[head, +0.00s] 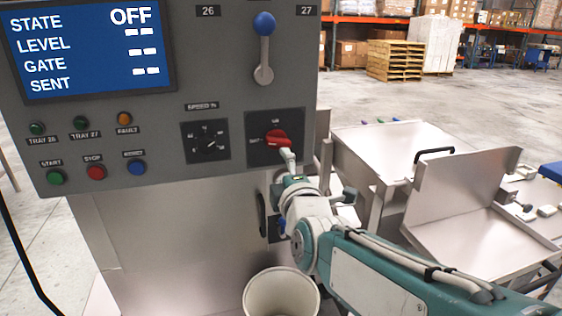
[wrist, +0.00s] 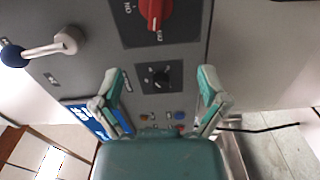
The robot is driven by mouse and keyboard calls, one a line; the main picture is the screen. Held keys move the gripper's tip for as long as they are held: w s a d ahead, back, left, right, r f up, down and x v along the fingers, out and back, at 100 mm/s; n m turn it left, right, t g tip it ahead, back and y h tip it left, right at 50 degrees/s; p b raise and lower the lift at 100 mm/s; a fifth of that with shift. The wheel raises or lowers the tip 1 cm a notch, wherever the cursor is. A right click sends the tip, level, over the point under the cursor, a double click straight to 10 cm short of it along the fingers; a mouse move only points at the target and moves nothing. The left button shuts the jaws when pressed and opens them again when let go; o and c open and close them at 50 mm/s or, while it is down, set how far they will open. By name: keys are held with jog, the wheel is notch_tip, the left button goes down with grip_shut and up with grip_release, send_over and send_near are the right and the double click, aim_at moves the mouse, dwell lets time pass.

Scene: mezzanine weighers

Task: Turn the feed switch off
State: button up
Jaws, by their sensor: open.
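The feed switch is a red rotary knob (head: 278,139) on a dark plate at the lower right of the grey control panel. It also shows at the top of the wrist view (wrist: 156,13). Its handle lies roughly horizontal in the head view, toward the left-hand label, which looks like OFF. The display (head: 85,45) reads STATE OFF. My gripper (head: 288,160) is just below the knob in the head view, close to it; contact cannot be told. In the wrist view my gripper (wrist: 158,76) has its fingers spread and empty, with the knob beyond the tips.
A black speed dial (head: 208,142) is left of the switch. A blue-knobbed lever (head: 264,48) is above it. START, STOP and blue buttons (head: 136,167) line the lower panel. A white bucket (head: 262,292) stands below. Metal trays (head: 480,222) are at the right.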

aim_at(279, 145)
jog(key=w+m, duration=0.4)
jog(key=m, duration=0.2)
jog(key=w+a+m, duration=0.1)
jog(key=w+m, duration=0.3)
jog(key=m, duration=0.3)
jog(key=w+m, duration=0.4)
jog(key=m, duration=0.2)
jog(key=shift+a+m, duration=0.2)
jog(key=shift+m, duration=0.2)
jog(key=shift+r, duration=0.1)
jog(key=c, duration=0.9)
